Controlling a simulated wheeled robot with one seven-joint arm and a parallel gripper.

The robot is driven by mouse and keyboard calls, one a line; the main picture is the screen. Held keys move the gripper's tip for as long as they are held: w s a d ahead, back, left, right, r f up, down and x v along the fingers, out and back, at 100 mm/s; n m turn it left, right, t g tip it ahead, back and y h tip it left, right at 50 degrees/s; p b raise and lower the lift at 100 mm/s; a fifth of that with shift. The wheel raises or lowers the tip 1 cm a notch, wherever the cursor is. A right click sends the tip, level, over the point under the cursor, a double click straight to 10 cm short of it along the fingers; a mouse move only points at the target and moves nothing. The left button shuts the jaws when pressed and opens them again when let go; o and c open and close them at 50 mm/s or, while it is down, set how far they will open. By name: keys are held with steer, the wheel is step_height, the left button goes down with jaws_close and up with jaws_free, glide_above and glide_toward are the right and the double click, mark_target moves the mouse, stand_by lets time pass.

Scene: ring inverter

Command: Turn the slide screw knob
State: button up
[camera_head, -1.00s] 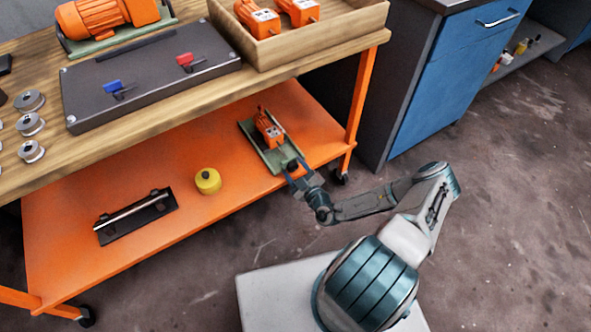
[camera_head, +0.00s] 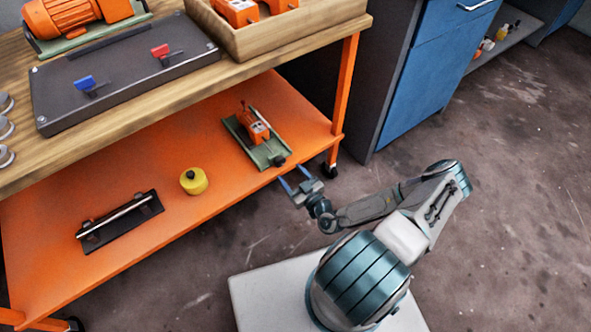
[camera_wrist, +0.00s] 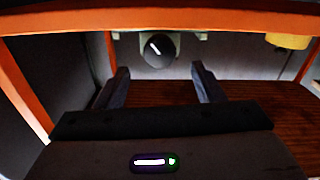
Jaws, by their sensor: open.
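The slide screw knob (camera_head: 278,160) is a small dark knob at the near end of a green slide base (camera_head: 262,148) on the orange lower shelf. An orange block (camera_head: 254,128) sits on that base. In the wrist view the round black knob (camera_wrist: 160,50) shows beyond and between my fingertips, with a bright mark on its face. My gripper (camera_head: 296,183) is open and empty, just off the shelf's front edge and apart from the knob. Its two fingers also show in the wrist view (camera_wrist: 161,72).
The orange lower shelf (camera_head: 225,180) also holds a yellow cylinder (camera_head: 193,181) and a black plate with a metal rod (camera_head: 120,218). The wooden tabletop (camera_head: 140,95) overhangs the shelf. An orange table leg (camera_head: 345,90) and a blue cabinet (camera_head: 425,80) stand right of the slide.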

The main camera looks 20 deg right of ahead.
steer(key=p+v, duration=0.1)
steer(key=v, duration=0.7)
steer(key=s+a+r+m+g+y, duration=0.1)
steer(key=s+a+r+m+g, duration=0.1)
steer(key=r+m+g, duration=0.4)
steer(key=s+a+r+m+g+y, duration=0.1)
steer(key=s+a+r+m+g, duration=0.1)
steer(key=r+m+g, duration=0.5)
steer(key=s+a+r+m+g+y, duration=0.2)
steer(key=r+m+g, duration=0.4)
steer(key=r+m, duration=0.5)
steer(key=shift+s+r+m+g, duration=0.3)
steer(key=shift+r+m, duration=0.1)
steer(key=shift+m, duration=1.1)
steer(key=shift+f, duration=0.1)
